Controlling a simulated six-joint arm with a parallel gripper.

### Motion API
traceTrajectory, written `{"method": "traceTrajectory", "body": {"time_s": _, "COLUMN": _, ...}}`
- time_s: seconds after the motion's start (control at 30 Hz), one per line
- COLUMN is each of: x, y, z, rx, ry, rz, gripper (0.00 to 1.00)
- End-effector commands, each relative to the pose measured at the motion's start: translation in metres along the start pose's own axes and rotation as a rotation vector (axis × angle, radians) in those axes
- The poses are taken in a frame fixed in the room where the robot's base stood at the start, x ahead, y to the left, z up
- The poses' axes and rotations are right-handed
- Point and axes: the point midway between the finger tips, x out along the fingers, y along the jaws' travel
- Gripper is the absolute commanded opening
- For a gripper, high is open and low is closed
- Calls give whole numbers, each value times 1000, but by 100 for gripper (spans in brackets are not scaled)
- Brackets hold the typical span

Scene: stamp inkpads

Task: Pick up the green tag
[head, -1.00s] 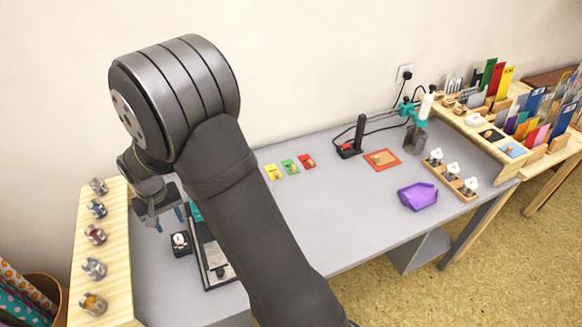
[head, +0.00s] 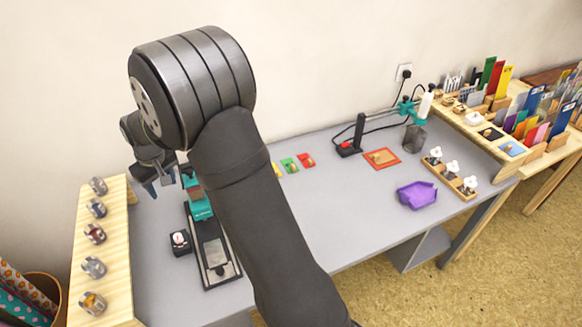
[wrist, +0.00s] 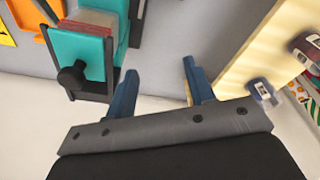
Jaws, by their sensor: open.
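The green tag (head: 290,165) lies flat on the grey table toward the back. It sits between a red tag (head: 306,160) and a yellow tag (head: 276,170), which my arm partly covers. My gripper (head: 163,183) is to the left of the tags, above the table's back left part, with a clear gap from the green tag. In the wrist view the two blue fingers (wrist: 158,80) are apart with nothing between them. The green tag cannot be made out in the wrist view.
A teal device (head: 200,205) on a black rail stands close to my gripper; its teal body and black knob (wrist: 72,76) show in the wrist view. A wooden rack (head: 112,250) with several stamps is at left. A purple tray (head: 417,195) lies right.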

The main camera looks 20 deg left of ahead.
Motion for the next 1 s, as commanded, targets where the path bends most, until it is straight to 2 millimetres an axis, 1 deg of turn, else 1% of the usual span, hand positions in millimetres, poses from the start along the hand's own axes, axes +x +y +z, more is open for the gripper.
{"method": "traceTrajectory", "body": {"time_s": 0.03, "x": -11, "y": 12, "z": -12, "rx": -58, "ry": 33, "rz": 4, "gripper": 49}}
{"method": "traceTrajectory", "body": {"time_s": 0.07, "x": -18, "y": 18, "z": -19, "rx": -99, "ry": 51, "rz": 8, "gripper": 49}}
{"method": "traceTrajectory", "body": {"time_s": 0.1, "x": -23, "y": 29, "z": -25, "rx": -153, "ry": 65, "rz": 16, "gripper": 49}}
{"method": "traceTrajectory", "body": {"time_s": 0.17, "x": -24, "y": 56, "z": -26, "rx": -233, "ry": 54, "rz": 38, "gripper": 49}}
{"method": "traceTrajectory", "body": {"time_s": 0.2, "x": -27, "y": 73, "z": -28, "rx": -292, "ry": 52, "rz": 53, "gripper": 49}}
{"method": "traceTrajectory", "body": {"time_s": 0.27, "x": -32, "y": 101, "z": -28, "rx": -381, "ry": 44, "rz": 75, "gripper": 49}}
{"method": "traceTrajectory", "body": {"time_s": 0.3, "x": -35, "y": 119, "z": -28, "rx": -443, "ry": 36, "rz": 90, "gripper": 49}}
{"method": "traceTrajectory", "body": {"time_s": 0.37, "x": -27, "y": 158, "z": -13, "rx": -522, "ry": -21, "rz": 105, "gripper": 49}}
{"method": "traceTrajectory", "body": {"time_s": 0.4, "x": -25, "y": 181, "z": -4, "rx": -577, "ry": -54, "rz": 113, "gripper": 49}}
{"method": "traceTrajectory", "body": {"time_s": 0.47, "x": -22, "y": 216, "z": 11, "rx": -658, "ry": -105, "rz": 120, "gripper": 49}}
{"method": "traceTrajectory", "body": {"time_s": 0.5, "x": -20, "y": 238, "z": 23, "rx": -711, "ry": -141, "rz": 120, "gripper": 49}}
{"method": "traceTrajectory", "body": {"time_s": 0.57, "x": -18, "y": 271, "z": 41, "rx": -788, "ry": -194, "rz": 115, "gripper": 49}}
{"method": "traceTrajectory", "body": {"time_s": 0.6, "x": -16, "y": 291, "z": 53, "rx": -837, "ry": -228, "rz": 108, "gripper": 49}}
{"method": "traceTrajectory", "body": {"time_s": 0.7, "x": -14, "y": 330, "z": 81, "rx": -938, "ry": -297, "rz": 83, "gripper": 49}}
{"method": "traceTrajectory", "body": {"time_s": 0.8, "x": -14, "y": 355, "z": 100, "rx": -1006, "ry": -342, "rz": 61, "gripper": 49}}
{"method": "traceTrajectory", "body": {"time_s": 0.83, "x": -14, "y": 360, "z": 105, "rx": -1021, "ry": -352, "rz": 55, "gripper": 49}}
{"method": "traceTrajectory", "body": {"time_s": 0.93, "x": -11, "y": 369, "z": 113, "rx": -1049, "ry": -370, "rz": 43, "gripper": 49}}
{"method": "traceTrajectory", "body": {"time_s": 1.0, "x": -5, "y": 372, "z": 116, "rx": -1055, "ry": -373, "rz": 40, "gripper": 49}}
